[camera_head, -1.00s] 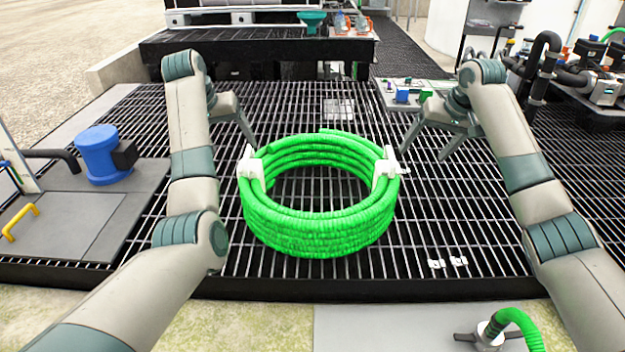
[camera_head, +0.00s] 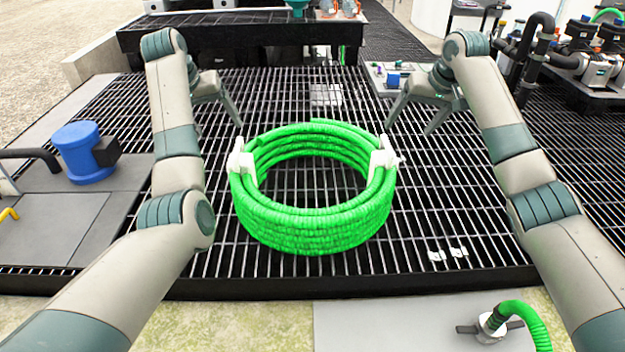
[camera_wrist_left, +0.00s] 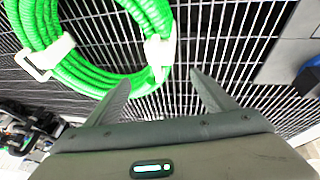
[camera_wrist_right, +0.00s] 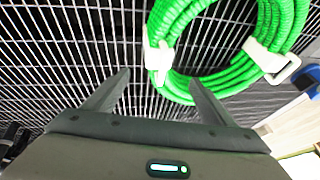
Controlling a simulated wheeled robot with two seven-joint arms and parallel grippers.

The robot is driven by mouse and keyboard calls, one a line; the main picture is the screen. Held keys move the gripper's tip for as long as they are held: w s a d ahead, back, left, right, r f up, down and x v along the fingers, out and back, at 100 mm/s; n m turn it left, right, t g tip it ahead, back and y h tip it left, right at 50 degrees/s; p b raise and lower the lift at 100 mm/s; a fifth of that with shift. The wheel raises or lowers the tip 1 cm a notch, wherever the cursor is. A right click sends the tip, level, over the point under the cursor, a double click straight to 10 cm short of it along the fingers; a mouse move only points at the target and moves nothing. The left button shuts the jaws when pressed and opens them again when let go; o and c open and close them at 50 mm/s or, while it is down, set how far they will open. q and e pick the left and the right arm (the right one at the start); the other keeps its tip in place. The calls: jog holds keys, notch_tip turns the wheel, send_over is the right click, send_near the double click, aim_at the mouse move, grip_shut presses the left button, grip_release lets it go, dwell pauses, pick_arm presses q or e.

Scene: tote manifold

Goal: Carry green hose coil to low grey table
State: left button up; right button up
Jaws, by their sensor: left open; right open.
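The green hose coil (camera_head: 315,225) lies on the black grating in the head view, with a white clip on its left (camera_head: 242,162) and another on its right (camera_head: 384,160). My left gripper (camera_head: 222,122) is open and empty, beyond and left of the coil. My right gripper (camera_head: 408,126) is open and empty, beyond and right of it. In the left wrist view the coil (camera_wrist_left: 95,75) is ahead and left of the open fingers (camera_wrist_left: 160,85). In the right wrist view the coil (camera_wrist_right: 225,80) is ahead and right of the open fingers (camera_wrist_right: 160,85). I cannot clearly identify the low grey table.
A blue motor (camera_head: 82,152) stands on a grey plate at left. A black bench (camera_head: 240,38) crosses the back. Pumps and black pipes (camera_head: 580,60) stand at right. A green hose end on a fitting (camera_head: 492,324) is at front right. The grating around the coil is mostly clear.

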aim_at(240, 158)
pick_arm(q)
jog(key=x, duration=1.6)
jog(key=shift+w+d+f, duration=0.1)
jog(key=shift+w+f, duration=0.05)
jog(key=shift+f, duration=0.2)
pick_arm(e)
jog(key=x, duration=1.6)
jog(key=shift+w+a+f, duration=0.1)
jog(key=shift+f, duration=0.25)
pick_arm(q)
grip_shut()
pick_arm(e)
grip_shut()
pick_arm(q)
jog(key=shift+r, duration=0.15)
pick_arm(e)
jog(key=shift+w+r, duration=0.1)
jog(key=shift+r, duration=0.05)
